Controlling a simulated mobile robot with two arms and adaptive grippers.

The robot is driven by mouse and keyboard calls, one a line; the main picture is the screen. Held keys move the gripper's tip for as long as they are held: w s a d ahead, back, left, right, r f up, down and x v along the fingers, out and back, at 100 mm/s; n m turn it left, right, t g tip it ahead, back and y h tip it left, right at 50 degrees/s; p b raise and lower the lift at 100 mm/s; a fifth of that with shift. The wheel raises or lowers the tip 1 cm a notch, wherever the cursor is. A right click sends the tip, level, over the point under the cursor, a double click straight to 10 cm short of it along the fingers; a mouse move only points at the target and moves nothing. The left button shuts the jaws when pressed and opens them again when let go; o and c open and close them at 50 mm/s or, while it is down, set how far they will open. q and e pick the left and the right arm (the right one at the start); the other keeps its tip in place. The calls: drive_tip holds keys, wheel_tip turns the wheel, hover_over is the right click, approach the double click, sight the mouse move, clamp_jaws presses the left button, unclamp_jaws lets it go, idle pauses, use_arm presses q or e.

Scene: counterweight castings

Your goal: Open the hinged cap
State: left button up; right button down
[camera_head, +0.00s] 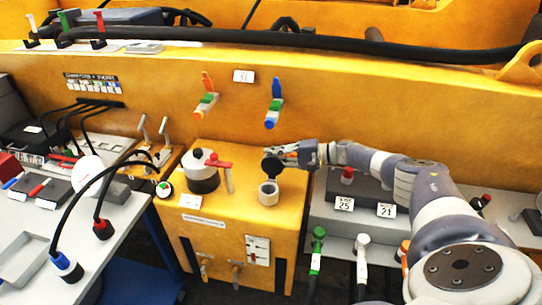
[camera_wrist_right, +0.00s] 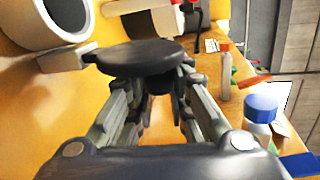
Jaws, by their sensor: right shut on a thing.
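The hinged cap is a black disc (camera_head: 272,165) standing raised at the back of a short white-grey neck (camera_head: 268,196) on the yellow block. The neck's round opening faces up and shows uncovered. My right gripper (camera_head: 288,152) comes in from the right and is shut on the cap's rim. In the right wrist view the black cap (camera_wrist_right: 140,57) sits across the ends of my right gripper's fingers (camera_wrist_right: 155,90). A white ring with a dark inside (camera_wrist_right: 62,18) shows at the upper left there. My left gripper is in neither view.
A dark pot with a white lid and red handle (camera_head: 203,172) stands left of the neck. Coloured valve handles (camera_head: 273,103) stick out of the yellow wall behind. A grey bench with connectors (camera_head: 95,240) is at the left. A grey ledge (camera_head: 330,215) lies to the right.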

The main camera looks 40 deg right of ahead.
drive_tip(key=shift+d, duration=0.5)
drive_tip(key=c, duration=1.4)
unclamp_jaws()
drive_tip(key=shift+s+d+m, duration=0.1)
drive_tip(key=shift+s+m, duration=0.05)
drive_tip(key=shift+m, duration=0.15)
drive_tip(key=shift+c, duration=0.2)
drive_tip(key=shift+s+d, duration=0.1)
drive_tip(key=shift+s, duration=0.15)
drive_tip(key=v, duration=1.1)
drive_tip(key=shift+s+d+r, duration=0.1)
drive_tip(key=shift+s+d, duration=0.15)
drive_tip(key=shift+s, duration=0.1)
